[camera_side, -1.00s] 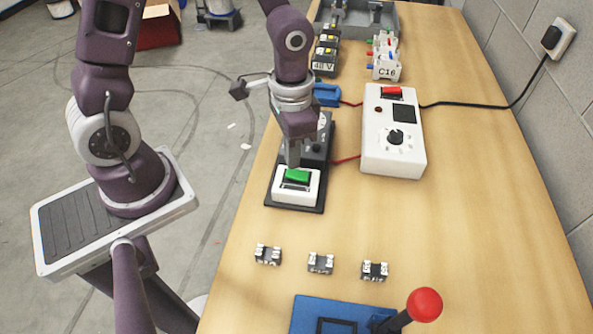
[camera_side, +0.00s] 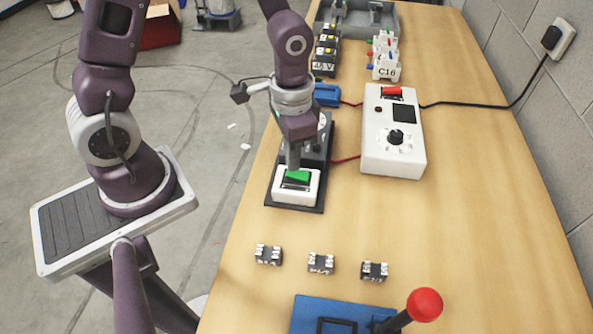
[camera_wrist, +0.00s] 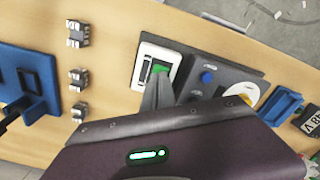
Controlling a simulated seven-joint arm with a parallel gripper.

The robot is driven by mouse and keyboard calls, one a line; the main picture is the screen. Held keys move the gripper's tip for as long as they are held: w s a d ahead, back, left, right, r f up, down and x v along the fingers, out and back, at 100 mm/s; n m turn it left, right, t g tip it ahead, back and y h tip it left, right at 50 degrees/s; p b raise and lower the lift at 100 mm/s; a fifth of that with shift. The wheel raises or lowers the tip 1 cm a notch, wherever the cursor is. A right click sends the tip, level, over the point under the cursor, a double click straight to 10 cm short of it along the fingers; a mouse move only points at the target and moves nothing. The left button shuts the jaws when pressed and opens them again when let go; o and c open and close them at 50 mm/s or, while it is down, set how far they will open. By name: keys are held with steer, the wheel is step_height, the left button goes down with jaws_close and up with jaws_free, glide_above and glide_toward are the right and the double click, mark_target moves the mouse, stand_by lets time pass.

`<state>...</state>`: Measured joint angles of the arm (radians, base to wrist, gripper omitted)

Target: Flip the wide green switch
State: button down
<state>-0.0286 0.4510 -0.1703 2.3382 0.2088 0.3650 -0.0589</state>
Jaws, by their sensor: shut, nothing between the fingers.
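The wide green switch (camera_side: 297,177) sits in a white housing (camera_side: 283,197) at the near end of a black base plate on the bench. In the wrist view the green rocker (camera_wrist: 160,67) shows partly, with my fingers covering some of it. My gripper (camera_side: 294,166) is shut and empty, pointing down with its fingertips at the far edge of the green rocker. In the wrist view the shut fingertips (camera_wrist: 160,76) overlap the rocker; whether they press on it I cannot tell.
A white power box (camera_side: 377,160) with a red switch and a dial stands to the right, joined by a red wire. Several small dark terminal blocks (camera_side: 321,263) lie nearer. A blue base with a red-knobbed lever (camera_side: 424,305) stands at the front. The bench's right side is clear.

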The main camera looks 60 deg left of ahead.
steer(key=shift+f, duration=0.9)
stand_by(0.3)
steer(key=shift+r, duration=3.55)
steer(key=s+a+r+n+t, duration=0.2)
steer(key=s+r+t, duration=0.3)
steer(key=s+r, duration=0.6)
step_height(320, 180, up, 4)
steer(key=shift+s+a+f+n+t, duration=0.1)
steer(key=shift+s+a+n+t, duration=0.2)
steer(key=shift+s+a+n, duration=0.15)
